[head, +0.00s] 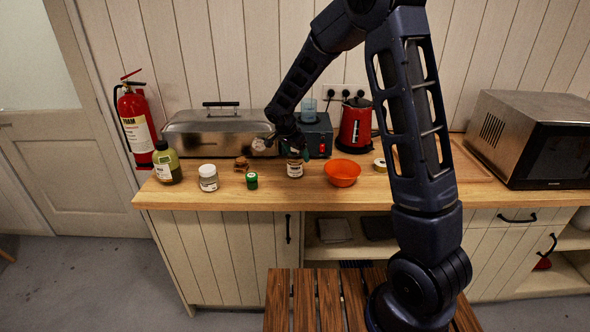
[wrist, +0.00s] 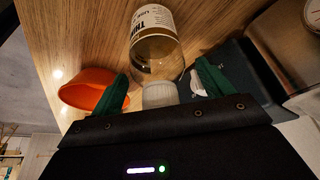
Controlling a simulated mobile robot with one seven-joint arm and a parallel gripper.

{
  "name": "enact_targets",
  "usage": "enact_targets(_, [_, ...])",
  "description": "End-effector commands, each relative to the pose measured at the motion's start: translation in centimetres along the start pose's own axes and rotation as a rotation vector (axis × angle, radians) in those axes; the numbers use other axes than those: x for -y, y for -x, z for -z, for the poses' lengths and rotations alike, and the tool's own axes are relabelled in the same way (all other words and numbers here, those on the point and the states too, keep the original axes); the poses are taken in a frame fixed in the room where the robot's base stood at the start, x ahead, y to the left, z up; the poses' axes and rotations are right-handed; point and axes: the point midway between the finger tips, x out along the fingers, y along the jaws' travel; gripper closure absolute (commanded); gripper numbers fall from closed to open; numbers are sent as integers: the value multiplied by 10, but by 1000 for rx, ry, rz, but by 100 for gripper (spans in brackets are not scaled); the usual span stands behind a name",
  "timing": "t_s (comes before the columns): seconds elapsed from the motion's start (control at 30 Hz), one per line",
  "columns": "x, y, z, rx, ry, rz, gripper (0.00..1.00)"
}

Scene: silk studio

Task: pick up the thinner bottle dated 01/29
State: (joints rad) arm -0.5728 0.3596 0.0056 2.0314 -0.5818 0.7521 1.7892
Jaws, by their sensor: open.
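A bottle (head: 295,168) with a white label and amber-looking contents stands upright on the wooden counter, below my gripper (head: 293,148). In the wrist view the same bottle (wrist: 157,58) shows a label beginning "THIN" and a ribbed white cap (wrist: 160,95). No date can be read. My gripper (wrist: 162,84) is open, with one green finger on each side of the bottle's cap and neck. I cannot tell whether either finger touches it.
An orange bowl (head: 342,173) stands close to the right of the bottle. A small green jar (head: 252,181), a white-lidded jar (head: 208,179) and an olive bottle (head: 168,165) stand to the left. A blue-grey appliance (head: 318,132) and red kettle (head: 355,128) are behind.

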Motion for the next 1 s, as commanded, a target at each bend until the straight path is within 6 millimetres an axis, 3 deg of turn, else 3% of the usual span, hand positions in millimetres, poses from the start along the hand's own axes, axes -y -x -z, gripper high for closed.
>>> enact_targets(0.17, [0, 0, 0, 0, 0, 0, 21])
enact_targets(0.5, [0, 0, 0, -1, 0, 0, 83])
enact_targets(0.8, [0, 4, 2, -1, 0, 1, 83])
enact_targets(1.0, [1, 29, 13, -2, -2, 4, 83])
